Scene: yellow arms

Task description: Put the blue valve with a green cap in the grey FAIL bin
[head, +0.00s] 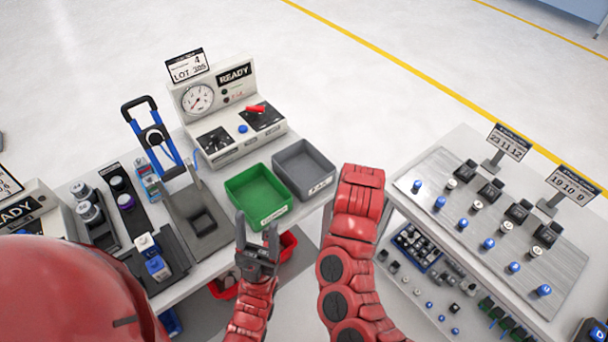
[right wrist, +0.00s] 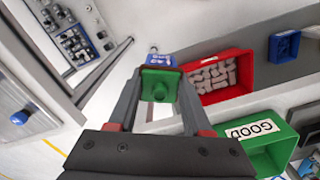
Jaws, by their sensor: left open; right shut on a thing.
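In the right wrist view, my right gripper (right wrist: 160,88) is shut on the blue valve (right wrist: 159,60), whose green cap (right wrist: 160,84) faces the camera between the fingers. The valve is held in the air, apart from any bin. In the head view, my right gripper and the valve are hidden from sight; only the bent right arm shows. The grey FAIL bin (head: 318,187) stands on the left bench, right of the green GOOD bin (head: 262,218), and looks empty. My left gripper (head: 256,224) is open and empty, in front of the green bin.
A test station (head: 232,110) with a gauge stands behind the bins. A blue-handled press (head: 150,135) and valve holders (head: 160,262) are at left. A red bin (right wrist: 240,92) of grey parts sits lower down. A right-hand bench (head: 480,215) carries several knobs and blocks.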

